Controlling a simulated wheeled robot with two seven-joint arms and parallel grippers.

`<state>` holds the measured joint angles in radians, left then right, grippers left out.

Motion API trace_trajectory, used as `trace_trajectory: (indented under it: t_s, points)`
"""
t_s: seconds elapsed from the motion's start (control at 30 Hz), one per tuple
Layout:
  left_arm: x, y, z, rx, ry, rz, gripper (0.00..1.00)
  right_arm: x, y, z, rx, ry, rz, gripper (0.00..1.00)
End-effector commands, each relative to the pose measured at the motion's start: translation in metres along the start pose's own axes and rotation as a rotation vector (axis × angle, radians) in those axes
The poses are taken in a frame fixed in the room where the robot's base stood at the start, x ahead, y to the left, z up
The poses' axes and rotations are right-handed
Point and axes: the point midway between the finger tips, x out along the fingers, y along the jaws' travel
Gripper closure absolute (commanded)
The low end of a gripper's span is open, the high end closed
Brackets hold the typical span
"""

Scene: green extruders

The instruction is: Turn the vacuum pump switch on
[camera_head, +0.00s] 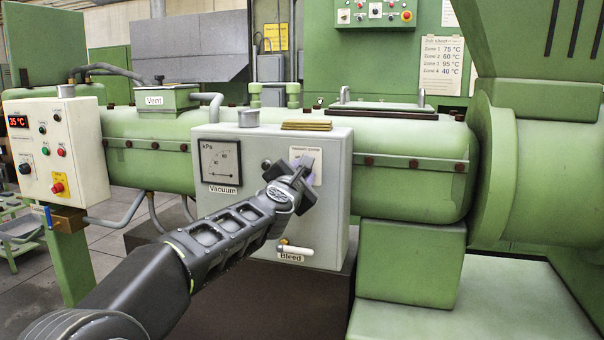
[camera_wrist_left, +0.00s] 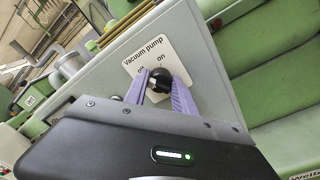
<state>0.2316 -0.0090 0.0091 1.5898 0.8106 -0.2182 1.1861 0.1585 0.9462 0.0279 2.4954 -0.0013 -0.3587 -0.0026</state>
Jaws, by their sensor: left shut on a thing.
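The vacuum pump switch is a black rotary knob (camera_wrist_left: 160,80) on a white plate (camera_wrist_left: 157,62) marked "Vacuum pump", with "off" at left and "on" at right. The plate (camera_head: 314,157) is on the front of the grey vacuum box (camera_head: 335,195) in the head view; there the knob is hidden behind my gripper. My left gripper (camera_head: 298,168) is at the plate. In the left wrist view its two purple fingers (camera_wrist_left: 163,88) are on either side of the knob, shut on it. Which mark the knob points to is not clear. My right gripper is not in view.
The Bleed lever (camera_head: 295,249) sticks out below. A white control box (camera_head: 57,150) stands at far left.

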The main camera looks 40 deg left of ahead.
Motion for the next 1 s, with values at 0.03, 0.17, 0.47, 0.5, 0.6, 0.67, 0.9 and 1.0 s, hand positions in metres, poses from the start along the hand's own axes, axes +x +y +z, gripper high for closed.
trace_trajectory:
  t_s: [0.03,0.17,0.47,0.5,0.6,0.67,0.9,1.0]
  points:
    - [0.0,-0.003,-0.001,0.016,0.0,-0.004,1.0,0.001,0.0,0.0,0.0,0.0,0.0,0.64]
    - [0.0,-0.004,-0.001,0.082,-0.004,-0.001,1.0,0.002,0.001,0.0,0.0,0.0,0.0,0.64]
    - [0.0,-0.006,-0.002,0.316,-0.016,0.008,1.0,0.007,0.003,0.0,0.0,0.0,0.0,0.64]
    - [0.0,-0.006,-0.002,0.354,-0.018,0.01,1.0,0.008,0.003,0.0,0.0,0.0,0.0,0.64]
    - [0.0,-0.006,-0.003,0.45,-0.023,0.014,1.0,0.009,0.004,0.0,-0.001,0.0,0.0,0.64]
    - [0.0,-0.006,-0.003,0.506,-0.026,0.017,1.0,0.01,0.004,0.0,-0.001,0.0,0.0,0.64]
    - [0.001,-0.007,-0.004,0.735,-0.038,0.026,1.0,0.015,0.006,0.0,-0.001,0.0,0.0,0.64]
    - [0.001,-0.008,-0.005,0.828,-0.043,0.03,1.0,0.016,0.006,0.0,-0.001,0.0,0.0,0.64]
